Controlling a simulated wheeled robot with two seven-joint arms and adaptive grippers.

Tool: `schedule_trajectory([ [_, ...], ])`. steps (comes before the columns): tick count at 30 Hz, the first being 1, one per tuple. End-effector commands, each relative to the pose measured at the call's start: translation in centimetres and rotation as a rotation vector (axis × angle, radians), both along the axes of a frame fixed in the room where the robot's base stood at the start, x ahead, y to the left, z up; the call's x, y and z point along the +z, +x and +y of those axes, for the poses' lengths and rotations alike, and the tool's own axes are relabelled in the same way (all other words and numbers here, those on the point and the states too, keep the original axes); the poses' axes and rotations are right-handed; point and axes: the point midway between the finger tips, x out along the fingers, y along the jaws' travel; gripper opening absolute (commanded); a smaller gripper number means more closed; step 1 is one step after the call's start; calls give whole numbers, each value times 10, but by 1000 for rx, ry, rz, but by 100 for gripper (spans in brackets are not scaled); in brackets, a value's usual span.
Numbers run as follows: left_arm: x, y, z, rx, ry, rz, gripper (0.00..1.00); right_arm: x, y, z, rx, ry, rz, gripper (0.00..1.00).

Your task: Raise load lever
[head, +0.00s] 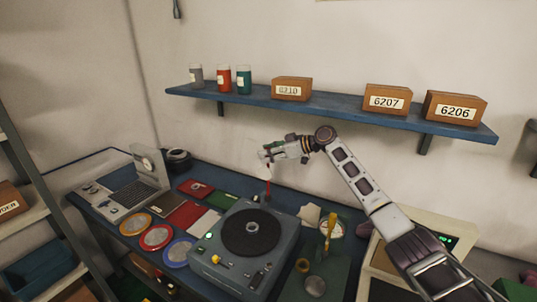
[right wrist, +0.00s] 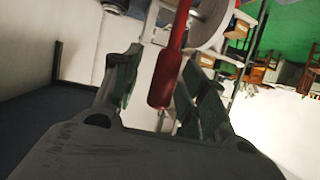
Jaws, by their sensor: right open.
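A lever with a red handle (head: 268,186) stands at the back edge of the grey tester (head: 207,262), which has a black round plate (head: 238,236) with a small ring at its middle. In the right wrist view the red handle (right wrist: 168,65) lies between the two fingers. My right gripper (head: 265,154) is open above the lever in the head view; it also shows in the right wrist view (right wrist: 160,95). There is a gap on at least one side of the handle; I cannot tell whether a finger touches it. My left gripper is not in view.
A blue shelf (head: 240,97) with cans and labelled boxes (head: 388,99) runs along the wall behind my right arm.

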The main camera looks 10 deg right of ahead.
Motion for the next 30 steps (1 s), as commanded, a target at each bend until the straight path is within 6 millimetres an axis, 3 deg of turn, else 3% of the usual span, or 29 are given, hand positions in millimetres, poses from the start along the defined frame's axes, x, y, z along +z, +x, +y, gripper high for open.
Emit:
schedule_trajectory([
  [21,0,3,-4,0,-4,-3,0,25,-30,-57,-2,0,0,42],
  [30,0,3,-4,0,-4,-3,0,27,-32,-61,-2,1,1,42],
])
